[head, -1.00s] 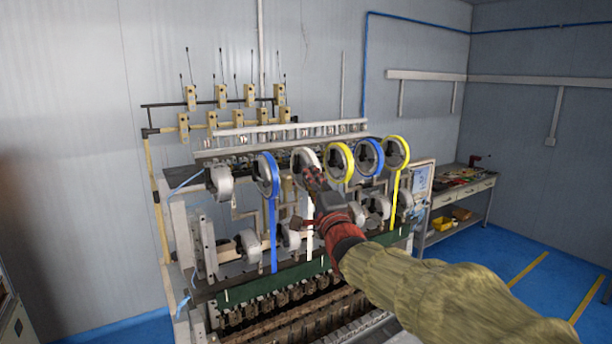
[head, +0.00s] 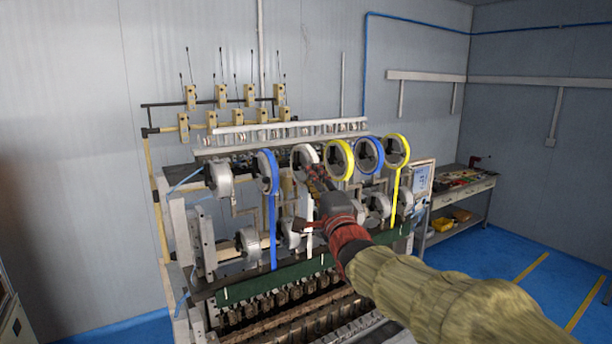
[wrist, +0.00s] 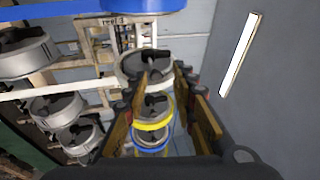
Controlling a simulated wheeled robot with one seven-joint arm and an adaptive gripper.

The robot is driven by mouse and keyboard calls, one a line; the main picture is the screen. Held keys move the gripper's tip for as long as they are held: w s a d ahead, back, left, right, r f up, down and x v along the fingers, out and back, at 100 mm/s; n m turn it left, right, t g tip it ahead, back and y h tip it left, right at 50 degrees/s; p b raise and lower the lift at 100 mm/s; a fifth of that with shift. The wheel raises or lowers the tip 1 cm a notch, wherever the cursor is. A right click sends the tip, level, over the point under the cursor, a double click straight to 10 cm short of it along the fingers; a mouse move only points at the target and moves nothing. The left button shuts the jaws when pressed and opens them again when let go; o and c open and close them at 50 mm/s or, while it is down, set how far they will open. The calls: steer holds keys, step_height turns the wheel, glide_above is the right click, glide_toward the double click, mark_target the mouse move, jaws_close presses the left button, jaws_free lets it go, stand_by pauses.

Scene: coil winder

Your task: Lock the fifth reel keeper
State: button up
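The upper row of reels runs across the coil winder. Counting from the left, the fifth is a blue-rimmed reel (head: 379,152), partly behind the yellow reel (head: 350,161). In the wrist view the blue reel (wrist: 139,147) is farthest down the line, and its dark hub keeper (wrist: 152,132) is small; I cannot tell its lock position. My gripper (head: 312,170) is in front of the white reel (head: 299,152), apart from the blue one. In the wrist view my gripper (wrist: 161,82) is open, its fingers spread and empty, with the white reel (wrist: 126,68) beyond them.
Another blue reel (head: 276,172) and a grey reel (head: 221,180) stand left, a yellow reel (head: 405,146) right. White tape (wrist: 55,92) runs from the white reel. Lower reels (wrist: 55,107) sit below. A side bench (head: 455,225) stands at the right; the floor before it is clear.

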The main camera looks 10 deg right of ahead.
steer(key=s+b, duration=0.1)
steer(key=s, duration=0.3)
steer(key=shift+s+d+b, duration=0.1)
steer(key=shift+s+b, duration=0.25)
steer(key=shift+b, duration=0.05)
steer(key=s+d+f+n+g+h+b, duration=0.15)
steer(key=s+f+n+g, duration=0.3)
steer(key=f, duration=0.75)
steer(key=s+d+f+n+g+h, duration=0.1)
steer(key=s+d+f+n+g, duration=0.25)
steer(key=f, duration=0.75)
steer(key=s+a+f+n+g+b, duration=0.2)
steer(key=s+f+b, duration=0.3)
steer(key=s+f, duration=0.3)
steer(key=s+a+f+n+g+b, duration=0.1)
steer(key=s+f+n+b, duration=0.3)
steer(key=s+f, duration=0.5)
steer(key=s+a+f+n+g+y+b, duration=0.1)
steer(key=s+a+f+n+g+b, duration=0.1)
steer(key=s+f+b, duration=0.5)
steer(key=s+f+n+g, duration=0.1)
steer(key=s+f+g, duration=0.1)
steer(key=s, duration=0.2)
steer(key=shift+a, duration=0.35)
